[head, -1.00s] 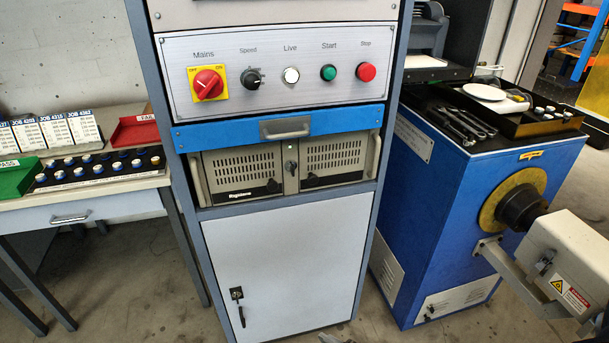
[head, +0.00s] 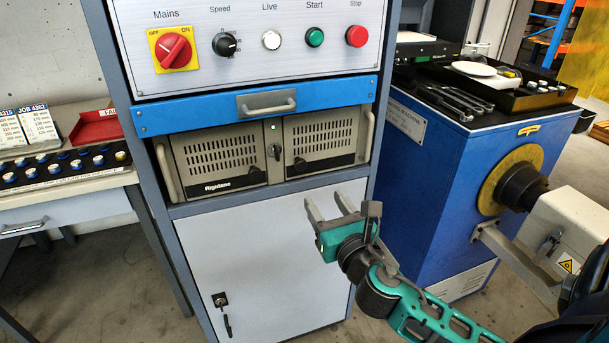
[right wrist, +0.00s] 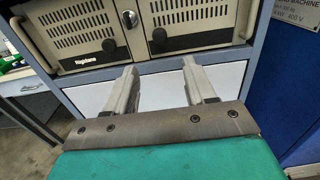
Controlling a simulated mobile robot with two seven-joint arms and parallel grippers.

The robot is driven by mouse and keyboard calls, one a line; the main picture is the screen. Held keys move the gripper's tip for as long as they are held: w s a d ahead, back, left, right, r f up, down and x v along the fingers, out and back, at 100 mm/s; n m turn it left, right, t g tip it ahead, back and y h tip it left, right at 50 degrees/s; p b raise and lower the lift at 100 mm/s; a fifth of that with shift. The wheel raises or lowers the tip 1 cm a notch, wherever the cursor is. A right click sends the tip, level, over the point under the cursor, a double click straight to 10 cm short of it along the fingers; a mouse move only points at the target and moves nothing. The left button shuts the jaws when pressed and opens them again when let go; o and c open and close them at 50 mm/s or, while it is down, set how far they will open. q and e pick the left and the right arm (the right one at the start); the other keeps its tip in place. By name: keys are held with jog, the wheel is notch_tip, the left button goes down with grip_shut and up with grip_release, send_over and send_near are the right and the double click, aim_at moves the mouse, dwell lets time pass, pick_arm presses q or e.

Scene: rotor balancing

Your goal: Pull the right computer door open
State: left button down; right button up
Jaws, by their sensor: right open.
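The right computer door (head: 320,138) is a beige vented panel in the cabinet and looks shut beside the left door (head: 217,160). A lock (head: 276,151) sits between the two doors. The right wrist view also shows the right door (right wrist: 202,14), with a dark knob near its lower left corner. My right gripper (head: 326,203) is open and empty, below the right door and in front of the pale lower cabinet panel. Its two fingers (right wrist: 160,72) point toward the computer, apart from the door. My left gripper is not in view.
A blue drawer with a handle (head: 267,103) is above the computer, below the control panel (head: 250,70). Beige side handles (head: 367,131) flank the doors. The blue machine (head: 440,190) stands at right, a table (head: 60,190) at left.

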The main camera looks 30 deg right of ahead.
aim_at(302, 167)
jog(key=x, duration=1.2)
jog(key=shift+w, duration=0.3)
grip_shut()
